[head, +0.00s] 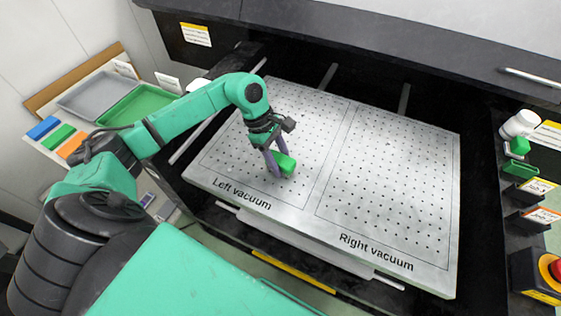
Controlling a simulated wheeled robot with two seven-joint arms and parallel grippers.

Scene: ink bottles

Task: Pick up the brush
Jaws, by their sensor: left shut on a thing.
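A small green block-like thing (287,166), which I take to be the brush, is between the fingers of my left gripper (279,168). The gripper points down and is shut on it, over the left vacuum area of the perforated metal plate (388,128). I cannot tell whether the brush touches the plate. The fingers hide part of it. My right gripper is not in view.
A grey tray (92,95) and a green tray (138,105) stand at the left, near blue, green and orange blocks. A red button (556,270) is at the far right. The plate's right half is clear. A dark machine frame surrounds the plate.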

